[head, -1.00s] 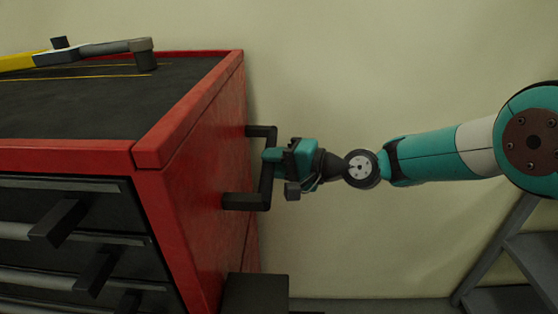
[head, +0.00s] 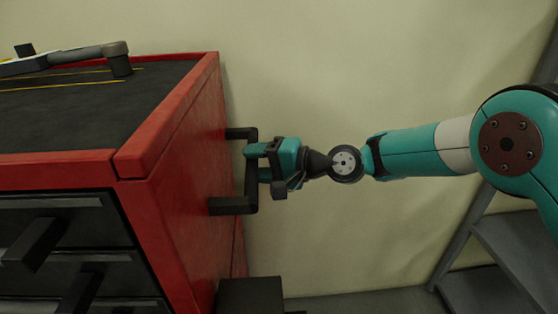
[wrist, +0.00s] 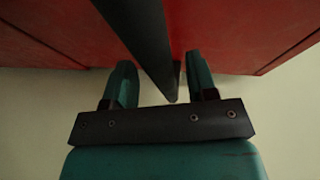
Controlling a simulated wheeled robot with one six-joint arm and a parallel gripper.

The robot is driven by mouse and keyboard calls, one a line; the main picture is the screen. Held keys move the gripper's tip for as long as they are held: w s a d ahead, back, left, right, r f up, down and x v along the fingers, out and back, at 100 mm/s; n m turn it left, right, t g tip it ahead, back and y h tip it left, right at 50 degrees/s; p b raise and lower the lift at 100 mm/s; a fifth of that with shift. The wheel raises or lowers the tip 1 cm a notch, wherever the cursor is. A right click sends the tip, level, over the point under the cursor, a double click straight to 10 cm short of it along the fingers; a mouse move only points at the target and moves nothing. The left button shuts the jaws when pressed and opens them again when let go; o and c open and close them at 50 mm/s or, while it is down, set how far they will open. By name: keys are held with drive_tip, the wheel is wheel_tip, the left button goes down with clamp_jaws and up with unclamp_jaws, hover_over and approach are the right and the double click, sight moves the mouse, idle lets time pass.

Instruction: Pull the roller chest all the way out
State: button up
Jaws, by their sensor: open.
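The roller chest (head: 175,190) is red with dark drawers on its front and a black mat on top; it fills the left of the head view. A black bar handle (head: 251,180) stands out from its right side. My gripper (head: 258,162) is at this handle, coming from the right. In the wrist view my gripper (wrist: 158,82) has its two teal fingers apart, with the dark handle bar (wrist: 143,35) running between them. The bar lies closer to the right finger; whether it touches is unclear. The chest's red side (wrist: 225,30) lies beyond the fingers.
A grey tool (head: 75,57) lies on the chest top. A dark block (head: 250,295) is low beside the chest. Grey metal shelving (head: 500,235) stands at the right. A plain pale wall (head: 350,70) is behind.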

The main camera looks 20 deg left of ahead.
drive_tip(key=w+d+r+b, duration=0.1)
drive_tip(key=d+r+b, duration=0.1)
drive_tip(key=d, duration=1.5)
drive_tip(key=shift+r, duration=0.6)
drive_tip(key=shift+w+d, duration=0.1)
drive_tip(key=s+d+r+n+h+p, duration=0.2)
drive_tip(key=s+d+h, duration=0.4)
drive_tip(key=s+d, duration=0.5)
drive_tip(key=s+d+r+n+t+h+p, duration=0.1)
drive_tip(key=s+d+r+n+h+p, duration=0.2)
drive_tip(key=s+d, duration=0.7)
wheel_tip(320, 180, up, 4)
drive_tip(key=s+h+p, duration=0.2)
drive_tip(key=shift+d+f+h, duration=0.25)
drive_tip(key=shift+d+h, duration=0.15)
drive_tip(key=shift+c, duration=0.4)
